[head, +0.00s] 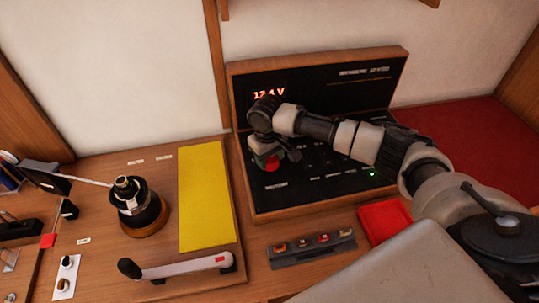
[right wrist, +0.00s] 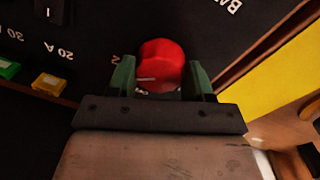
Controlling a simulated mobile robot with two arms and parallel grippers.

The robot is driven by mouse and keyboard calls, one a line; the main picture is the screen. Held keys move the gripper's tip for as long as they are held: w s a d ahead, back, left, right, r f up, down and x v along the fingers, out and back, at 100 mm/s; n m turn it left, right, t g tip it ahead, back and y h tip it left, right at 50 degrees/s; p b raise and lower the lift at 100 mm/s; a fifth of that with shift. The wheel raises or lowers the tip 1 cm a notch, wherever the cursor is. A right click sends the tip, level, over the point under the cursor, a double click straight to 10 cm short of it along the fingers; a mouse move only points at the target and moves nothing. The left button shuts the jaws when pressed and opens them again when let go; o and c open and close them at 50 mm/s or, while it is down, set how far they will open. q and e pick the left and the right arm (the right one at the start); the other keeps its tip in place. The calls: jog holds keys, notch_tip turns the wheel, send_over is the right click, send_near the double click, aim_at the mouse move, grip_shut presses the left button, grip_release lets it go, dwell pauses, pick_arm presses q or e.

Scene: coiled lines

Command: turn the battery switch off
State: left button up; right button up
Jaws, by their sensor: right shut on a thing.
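The battery switch is a red round knob (right wrist: 162,62) on the black panel (head: 343,198). In the right wrist view a short pale line on the knob lies nearly level, toward its left side. My right gripper (right wrist: 163,80) is shut on the knob, with one green finger on each side. In the head view my right arm comes in from the right over the panel, and the knob shows as a red spot (head: 271,164) under the gripper (head: 268,158). Lettering close to the knob is partly hidden by the gripper. My left gripper is not in view.
The panel's display (head: 269,93) reads about 12.4 V. A green light (head: 372,174) glows at its lower right. A fuse strip (head: 312,248) and a red tray (head: 384,219) lie in front. Left are a yellow sheet (head: 205,200), a winch (head: 138,205) and a white-handled lever (head: 180,268).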

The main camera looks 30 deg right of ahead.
aim_at(270, 160)
jog(key=shift+r+n+p, duration=0.25)
jog(key=shift+n+p, duration=0.75)
jog(key=n+p, duration=0.2)
jog(key=shift+n, duration=0.4)
jog(key=n+p, duration=0.1)
jog(key=n, duration=0.2)
jog(key=shift+p, duration=0.3)
jog(key=shift+f+n+t+p, duration=0.15)
jog(key=shift+n+t+p, duration=0.25)
jog(key=shift+n, duration=1.2)
jog(key=o, duration=0.9)
jog(key=r, duration=0.3)
jog(key=r+b, duration=0.1)
jog(key=r, duration=0.3)
jog(key=r+b, duration=0.1)
jog(key=r, duration=0.2)
jog(key=shift+s+a+r, duration=0.2)
jog(key=shift+s+r, duration=0.15)
jog(key=shift+r, duration=0.05)
